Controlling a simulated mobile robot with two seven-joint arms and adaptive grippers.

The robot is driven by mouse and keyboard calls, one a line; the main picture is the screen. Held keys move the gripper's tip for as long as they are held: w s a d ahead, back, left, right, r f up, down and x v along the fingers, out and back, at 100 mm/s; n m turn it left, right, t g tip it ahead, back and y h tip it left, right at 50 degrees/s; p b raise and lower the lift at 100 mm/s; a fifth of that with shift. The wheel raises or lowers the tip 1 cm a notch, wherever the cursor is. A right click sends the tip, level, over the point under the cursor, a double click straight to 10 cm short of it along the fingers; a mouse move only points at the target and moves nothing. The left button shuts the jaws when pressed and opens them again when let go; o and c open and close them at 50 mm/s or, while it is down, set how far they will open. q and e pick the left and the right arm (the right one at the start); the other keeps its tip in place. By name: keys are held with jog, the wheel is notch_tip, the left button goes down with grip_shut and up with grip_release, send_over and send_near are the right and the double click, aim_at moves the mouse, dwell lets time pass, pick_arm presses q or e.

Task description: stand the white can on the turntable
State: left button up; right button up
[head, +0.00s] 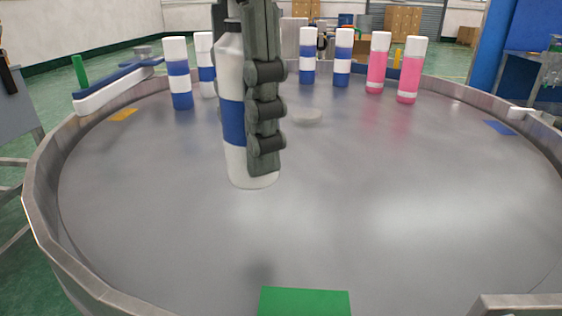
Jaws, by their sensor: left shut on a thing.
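My left gripper (262,130) comes down from the top middle of the head view. It is shut on the white can (237,165), which has a blue band. The can is nearly upright, tilted slightly, and its base is above the grey turntable (330,215). A faint shadow lies on the surface below it. The gripper's dark fingers cover the can's right side. My right gripper is not in view.
Blue-banded white cans (181,88) and pink cans with white tops (408,85) stand along the far side. A raised metal rim (45,195) surrounds the turntable. Its middle and right are clear. A green patch (305,302) is at the front.

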pick_arm(q)
jog(key=w, duration=0.1)
jog(key=w+d+f, duration=0.1)
jog(key=w+f, duration=0.1)
jog(key=shift+w+d+f, duration=0.15)
jog(key=shift+w+d, duration=0.1)
jog(key=shift+d, duration=0.15)
jog(key=shift+w+f, duration=0.15)
jog(key=shift+f, duration=0.05)
notch_tip(320, 180, down, 3)
jog(key=shift+f, duration=0.4)
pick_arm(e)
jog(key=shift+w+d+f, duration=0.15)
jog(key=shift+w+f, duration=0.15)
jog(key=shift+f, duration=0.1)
pick_arm(q)
jog(key=shift+f, duration=0.1)
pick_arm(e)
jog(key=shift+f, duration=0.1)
